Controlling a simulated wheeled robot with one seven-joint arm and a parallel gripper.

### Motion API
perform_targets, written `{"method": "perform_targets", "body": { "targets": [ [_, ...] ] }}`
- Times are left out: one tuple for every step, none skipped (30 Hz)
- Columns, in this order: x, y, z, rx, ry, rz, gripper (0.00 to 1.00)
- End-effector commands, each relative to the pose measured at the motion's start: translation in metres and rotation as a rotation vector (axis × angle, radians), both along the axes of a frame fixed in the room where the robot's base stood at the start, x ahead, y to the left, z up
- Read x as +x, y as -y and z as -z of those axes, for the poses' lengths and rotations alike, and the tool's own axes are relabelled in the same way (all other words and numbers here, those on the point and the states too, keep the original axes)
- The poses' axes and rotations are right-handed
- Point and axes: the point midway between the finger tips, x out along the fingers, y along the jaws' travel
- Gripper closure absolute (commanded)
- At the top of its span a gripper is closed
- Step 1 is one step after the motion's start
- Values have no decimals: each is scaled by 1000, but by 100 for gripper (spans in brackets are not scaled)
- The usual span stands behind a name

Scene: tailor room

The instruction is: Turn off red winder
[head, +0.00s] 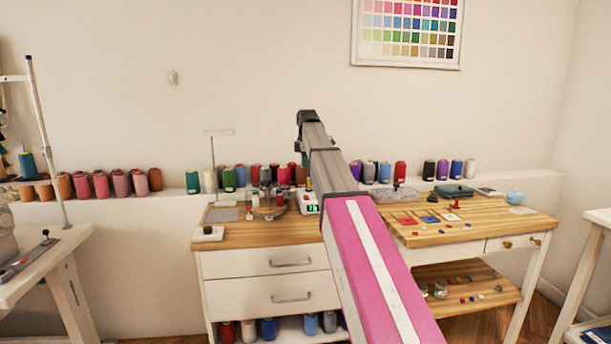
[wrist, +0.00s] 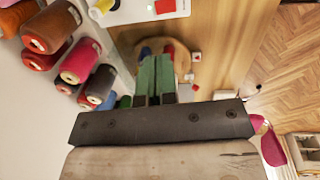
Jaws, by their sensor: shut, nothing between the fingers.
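A white device with a lit green display and red marks (head: 310,207) stands on the wooden tabletop, partly hidden behind my arm. In the wrist view a white machine with a red button (wrist: 165,6) is cut off at the top edge. I cannot tell for sure which item is the red winder. My gripper (wrist: 157,62) is shut and empty, with its green fingers pointing at a round wooden stand (wrist: 181,66) that carries blue and red pieces. Whether the fingertips touch the stand is unclear. In the head view my arm hides the fingers.
Thread spools (wrist: 85,60) crowd the left side in the wrist view, close to my gripper. A white box with a black knob (head: 208,234) sits at the table's front left. A second wooden table (head: 480,228) with small coloured pieces stands right. Wood floor shows at right (wrist: 290,50).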

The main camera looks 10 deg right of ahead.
Motion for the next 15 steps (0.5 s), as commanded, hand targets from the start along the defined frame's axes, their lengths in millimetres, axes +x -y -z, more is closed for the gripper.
{"method": "perform_targets", "body": {
  "targets": [
    [0,0,8,0,-2,0,100],
    [1,0,12,0,-2,0,100],
    [1,0,19,0,-2,0,100],
    [2,0,24,0,-2,0,100],
    [2,0,30,0,-2,0,100],
    [3,0,38,0,-2,0,100],
    [4,0,43,0,-2,0,100],
    [5,0,49,0,-3,0,100],
    [6,0,56,0,-2,0,100],
    [6,0,62,0,-2,0,100],
    [7,0,68,0,-2,0,100],
    [8,0,75,0,-2,0,100],
    [9,0,80,0,-2,0,100],
    [9,0,85,0,-2,0,100],
    [10,0,92,0,-2,0,100]
  ]
}}
